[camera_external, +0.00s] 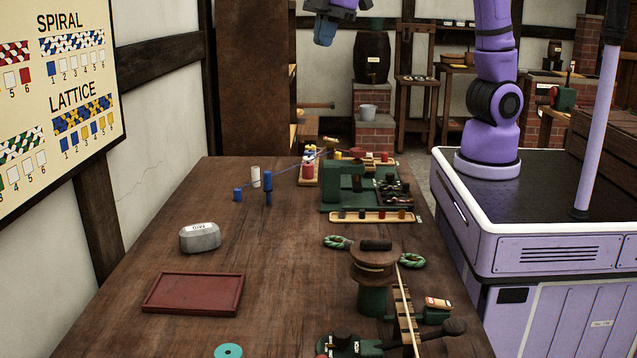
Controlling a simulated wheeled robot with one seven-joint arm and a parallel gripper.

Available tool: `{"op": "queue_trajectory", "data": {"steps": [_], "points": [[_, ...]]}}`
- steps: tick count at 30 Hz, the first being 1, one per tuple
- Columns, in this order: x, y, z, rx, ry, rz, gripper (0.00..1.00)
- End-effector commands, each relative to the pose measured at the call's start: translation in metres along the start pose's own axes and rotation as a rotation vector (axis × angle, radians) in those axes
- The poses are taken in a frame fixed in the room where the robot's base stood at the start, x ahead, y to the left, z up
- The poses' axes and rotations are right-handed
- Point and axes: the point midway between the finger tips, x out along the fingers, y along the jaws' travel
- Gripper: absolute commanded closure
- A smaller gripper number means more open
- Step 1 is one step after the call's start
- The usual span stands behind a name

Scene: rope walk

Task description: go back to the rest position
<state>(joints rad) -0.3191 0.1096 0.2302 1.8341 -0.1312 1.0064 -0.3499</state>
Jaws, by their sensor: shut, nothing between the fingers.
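My gripper (324,38) shows at the top edge of the external view, dark and blue, raised high above the far end of the table. It points down and looks shut and empty. Most of my forearm and wrist is cut off by the top of the picture. My purple arm rises from my base at the right. Nothing touches the gripper.
A long wooden table (150,245) lies below. It bears a red tray (193,293), a grey weight (200,238), blue bobbins (268,186), a white bobbin (255,176), a green machine (345,180) and a winding reel (374,262). A pattern board (60,85) hangs at left.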

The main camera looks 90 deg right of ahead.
Motion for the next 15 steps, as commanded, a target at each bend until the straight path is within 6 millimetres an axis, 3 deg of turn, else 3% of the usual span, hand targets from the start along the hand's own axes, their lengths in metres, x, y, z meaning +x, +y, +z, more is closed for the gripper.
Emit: {"op": "queue_trajectory", "data": {"steps": [1,6,15], "points": [[-0.012,0.005,0.021,0.049,0.008,0.017,1.00],[-0.038,0.012,0.087,0.206,0.028,0.055,1.00],[-0.067,0.001,0.201,0.490,0.082,0.109,1.00]]}}
